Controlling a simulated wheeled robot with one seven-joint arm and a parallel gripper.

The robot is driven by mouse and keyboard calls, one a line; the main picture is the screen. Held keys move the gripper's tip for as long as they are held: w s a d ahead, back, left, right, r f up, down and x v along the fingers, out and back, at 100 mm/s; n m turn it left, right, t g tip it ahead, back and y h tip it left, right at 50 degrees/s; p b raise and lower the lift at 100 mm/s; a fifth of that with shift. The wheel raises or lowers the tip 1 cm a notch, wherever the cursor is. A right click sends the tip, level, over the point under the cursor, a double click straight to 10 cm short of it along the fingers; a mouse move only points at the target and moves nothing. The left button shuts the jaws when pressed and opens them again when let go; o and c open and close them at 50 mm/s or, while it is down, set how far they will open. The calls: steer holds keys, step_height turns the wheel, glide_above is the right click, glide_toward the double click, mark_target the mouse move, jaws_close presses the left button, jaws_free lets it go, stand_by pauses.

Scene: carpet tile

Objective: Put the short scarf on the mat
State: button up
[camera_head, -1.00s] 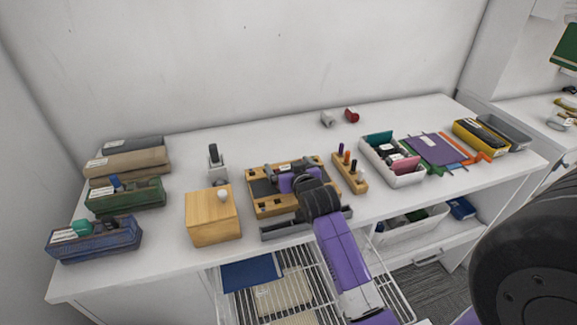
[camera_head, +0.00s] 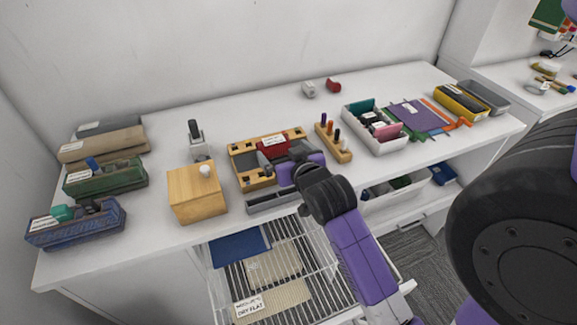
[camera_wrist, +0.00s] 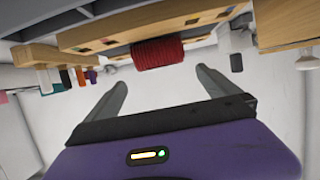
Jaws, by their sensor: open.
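A dark red ribbed roll (camera_head: 272,149), possibly the short scarf, sits in a wooden rack (camera_head: 241,165) on the white worktop. It also shows in the wrist view (camera_wrist: 158,52), just beyond my fingertips. My gripper (camera_wrist: 160,80) is open, its two fingers apart with nothing between them. In the head view my gripper (camera_head: 268,162) is at the rack's front, close to the roll. A pale beige mat (camera_head: 285,298) with a card reading "DRY FLAT" lies in the white wire drawer below. Another beige piece (camera_head: 277,264) and a blue piece (camera_head: 238,246) lie behind it.
A wooden box (camera_head: 196,195) with a white knob stands left of the rack. A peg block (camera_head: 331,142) and a white divided bin (camera_head: 375,132) stand right. A grey tray (camera_head: 271,201) is in front of the rack. The rear worktop is mostly clear.

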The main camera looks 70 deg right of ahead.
steer(key=a+f+n, duration=0.1)
steer(key=a, duration=0.2)
steer(key=a+f+n+t+y, duration=0.1)
steer(key=a, duration=0.3)
steer(key=a+f+t+y, duration=0.1)
steer(key=a, duration=0.2)
steer(key=shift+s+a+f+n, duration=0.1)
steer(key=shift+a+f+n, duration=0.1)
steer(key=shift+a+n, duration=0.2)
steer(key=s+a+r+n+t+y, duration=0.1)
steer(key=s+a+n+y, duration=0.2)
steer(key=s+a, duration=0.4)
steer(key=s+a+r+n+t+y, duration=0.2)
steer(key=s+a, duration=0.6)
steer(key=a, duration=0.8)
steer(key=n+y, duration=0.2)
steer(key=y, duration=0.1)
steer(key=shift+a+r+t+y, duration=0.15)
steer(key=shift+t+y, duration=0.15)
steer(key=shift+s, duration=0.2)
